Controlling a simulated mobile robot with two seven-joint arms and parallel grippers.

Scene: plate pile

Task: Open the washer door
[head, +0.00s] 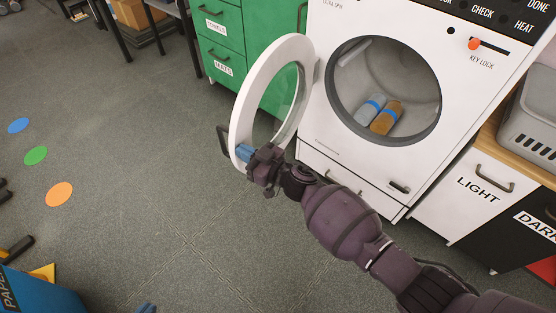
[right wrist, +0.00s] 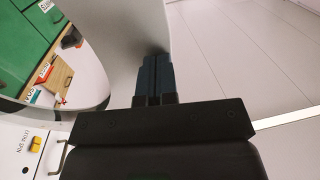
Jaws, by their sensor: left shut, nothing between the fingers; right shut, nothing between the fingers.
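The white washer (head: 330,120) stands at the upper right in the head view. Its round white door (head: 262,72) is swung wide out to the left, so the drum opening (head: 436,85) is uncovered. My right gripper (head: 243,152) is shut and empty at the door's lower free edge. In the right wrist view its closed dark-blue fingers (right wrist: 153,75) lie close against the pale door ring (right wrist: 120,30); I cannot tell whether they touch. The blue tip of my left gripper (head: 145,308) just shows at the bottom edge of the head view, shut, the rest cut off.
A grey and a brown bundle (head: 388,117) with blue bands lie in the drum. Green drawers (head: 222,50) stand behind the door, LIGHT and DARK cabinets at the right. A blue bin (head: 40,292) is at the lower left. Open grey floor lies left of the door.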

